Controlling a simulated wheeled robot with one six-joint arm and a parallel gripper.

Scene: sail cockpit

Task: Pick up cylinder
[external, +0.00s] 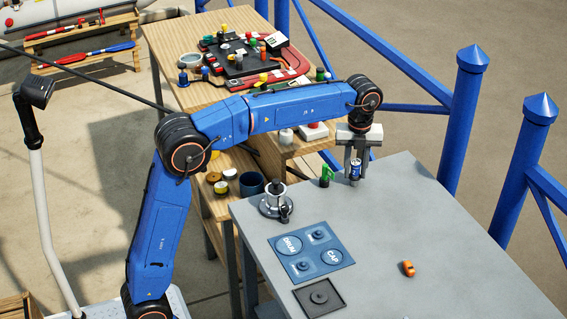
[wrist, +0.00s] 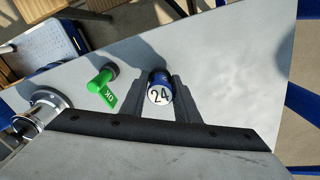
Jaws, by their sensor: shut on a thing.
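The cylinder (external: 354,170) is blue with a pale band, and it is upright between the fingers of my gripper (external: 355,166) near the far left edge of the grey table (external: 440,215). In the wrist view the cylinder (wrist: 160,92) shows a white top marked 24. The fingers of my gripper (wrist: 163,100) are shut on it, one on each side. I cannot tell whether its base touches the table.
A green handle marked OK (wrist: 104,90) stands close to the left of the cylinder. A silver flanged fitting (external: 278,202), a blue panel (external: 310,252), a black square plate (external: 319,297) and an orange piece (external: 408,268) are on the table. The table's right side is mostly clear.

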